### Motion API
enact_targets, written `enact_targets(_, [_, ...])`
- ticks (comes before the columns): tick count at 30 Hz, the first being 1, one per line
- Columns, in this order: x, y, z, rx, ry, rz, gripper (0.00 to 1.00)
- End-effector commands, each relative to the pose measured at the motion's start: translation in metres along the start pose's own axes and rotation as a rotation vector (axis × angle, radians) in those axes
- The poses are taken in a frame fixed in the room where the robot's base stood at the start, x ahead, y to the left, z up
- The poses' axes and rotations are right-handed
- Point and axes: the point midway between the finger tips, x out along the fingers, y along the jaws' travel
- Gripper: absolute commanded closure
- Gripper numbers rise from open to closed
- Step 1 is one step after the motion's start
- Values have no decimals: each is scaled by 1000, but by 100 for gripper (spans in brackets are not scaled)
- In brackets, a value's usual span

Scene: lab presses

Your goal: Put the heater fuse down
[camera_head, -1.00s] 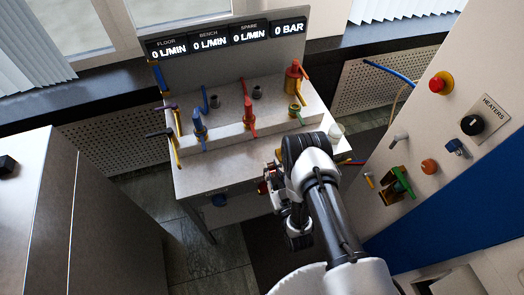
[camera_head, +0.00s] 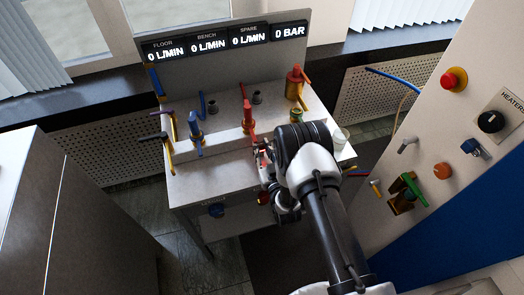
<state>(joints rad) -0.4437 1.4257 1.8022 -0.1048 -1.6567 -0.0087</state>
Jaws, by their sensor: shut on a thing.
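My gripper (camera_head: 262,160) is at the front right part of the bench top, partly hidden behind my own wrist. It is shut on the heater fuse, which is too small and too covered by the arm to make out. The bench (camera_head: 205,187) has a pale bare front surface below my gripper, left of the arm. I cannot tell whether the fuse touches the bench top.
A blue valve (camera_head: 196,130), a red valve (camera_head: 248,118) and a red-orange fitting (camera_head: 294,82) stand on the bench's raised back part. The heater panel (camera_head: 450,130) with knobs stands at the right.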

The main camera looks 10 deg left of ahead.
Motion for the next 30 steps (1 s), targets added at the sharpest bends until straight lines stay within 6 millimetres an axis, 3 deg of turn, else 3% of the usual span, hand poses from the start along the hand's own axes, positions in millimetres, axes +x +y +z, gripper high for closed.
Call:
enact_targets(10, [-1,0,4,0,0,0,100])
enact_targets(11, [-1,0,5,0,0,0,77])
enact_targets(20, [-1,0,3,0,0,0,57])
enact_targets(30, [-1,0,1,0,0,0,57])
